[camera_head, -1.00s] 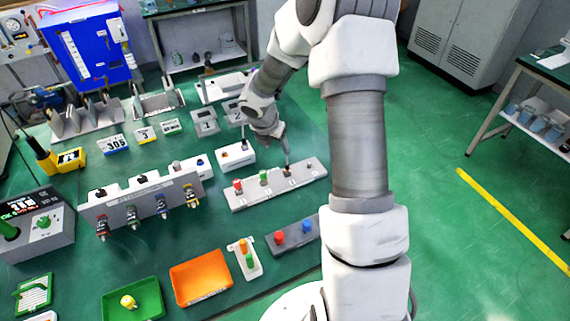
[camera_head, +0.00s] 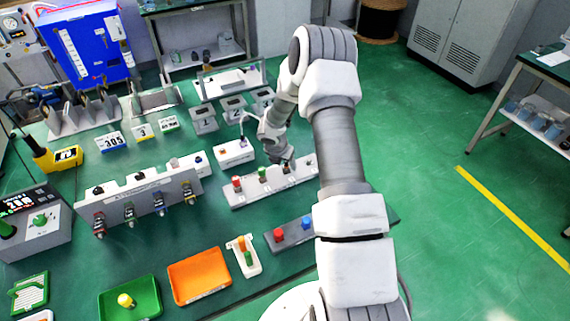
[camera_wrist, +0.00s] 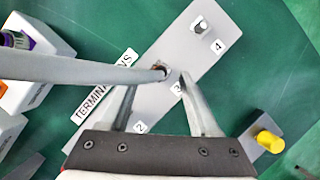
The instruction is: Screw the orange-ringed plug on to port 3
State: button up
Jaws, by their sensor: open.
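The grey terminal strip (camera_head: 245,197) carries a red post, a green post and numbered ports. In the wrist view the strip (camera_wrist: 205,62) shows labels 2, 3 and 4. A small round part with an orange-brown edge (camera_wrist: 160,67), perhaps the orange-ringed plug, is at port 3 beside label 3; how well it is seated cannot be told. A thick grey cable-like rod (camera_wrist: 80,69) runs from the left to it and partly covers it. My gripper (camera_wrist: 160,80) is open, its fingers apart on either side of the rod's end. In the head view my gripper (camera_head: 283,158) is low over the strip.
Port 4's bare metal post (camera_wrist: 200,25) is nearby. A white box (camera_head: 234,153) stands just behind the strip. A grey block with red and blue knobs (camera_head: 292,236) and a yellow cylinder (camera_wrist: 268,141) are close by. Orange (camera_head: 199,276) and green (camera_head: 130,300) trays lie in front.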

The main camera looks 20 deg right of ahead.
jog(key=shift+w+d+f, duration=0.1)
jog(key=shift+d+f, duration=0.05)
jog(key=shift+f, duration=0.25)
grip_shut()
